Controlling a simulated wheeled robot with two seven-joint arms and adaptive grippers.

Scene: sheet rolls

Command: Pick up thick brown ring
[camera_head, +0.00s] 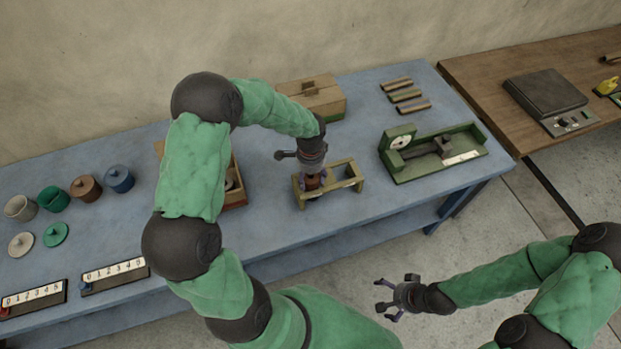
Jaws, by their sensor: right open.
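My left gripper (312,180) points down into a small olive wooden stand (349,185) near the middle of the blue table. A small brown piece (314,184) shows between its fingers at the left part of the stand. I cannot tell whether it is a ring, or whether the fingers press on it. A wooden box (239,192) is mostly hidden behind my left arm, and a pale rounded thing partly shows inside it. No thick brown ring can be made out for sure. My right gripper (385,297) is open and empty, out in front of the table.
A green gauge device (435,160) stands right of the stand. A closed wooden box (315,98) and several short bars (404,95) lie behind. Several pots (85,189), lids and number strips (115,274) fill the left. A brown table (480,70) adjoins at right.

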